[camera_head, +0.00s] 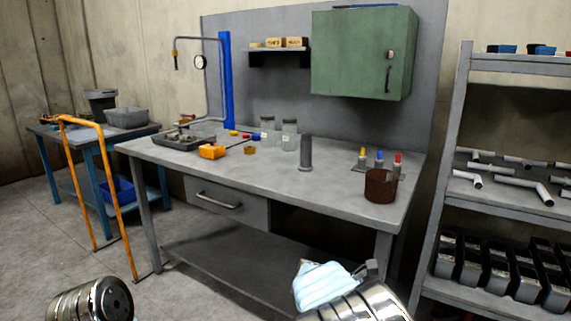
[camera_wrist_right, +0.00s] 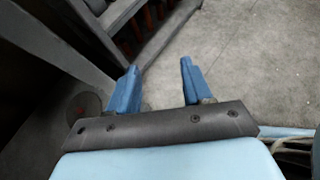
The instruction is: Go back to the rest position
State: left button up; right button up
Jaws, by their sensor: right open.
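My right gripper (camera_wrist_right: 158,66) is in the right wrist view. Its two blue fingers are spread apart with nothing between them, and they point at the grey floor (camera_wrist_right: 240,60). In the head view a silver and light-blue part of my right arm (camera_head: 340,290) is low in front of the workbench. A silver part of my left arm (camera_head: 92,300) shows at the bottom left. My left gripper is not in view.
A grey workbench (camera_head: 330,178) carries a brown cup (camera_head: 381,186), a grey cylinder (camera_head: 305,153), jars, a tray and small coloured items. A shelf rack (camera_head: 452,150) stands at the right. An orange frame (camera_head: 115,190) stands at the left.

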jog(key=s+a+f+m+g+y, duration=0.1)
jog(key=s+f+m+y, duration=0.25)
jog(key=f, duration=0.55)
jog(key=s+a+f+m+g+y, duration=0.1)
jog(key=s+f+m+g+y, duration=0.15)
jog(key=s+f, duration=0.45)
jog(key=s+a+f+m+y, duration=0.1)
jog(key=s+f+m+y, duration=0.15)
jog(key=f, duration=0.95)
jog(key=s+a+f+m+t+y, duration=0.2)
jog(key=s+a+f+m+y, duration=0.2)
jog(key=m, duration=0.9)
jog(key=s+a+y, duration=0.3)
jog(key=s+a, duration=0.1)
jog(key=shift+s+f+m, duration=0.2)
jog(key=shift+s+m, duration=0.15)
jog(key=shift+s, duration=0.05)
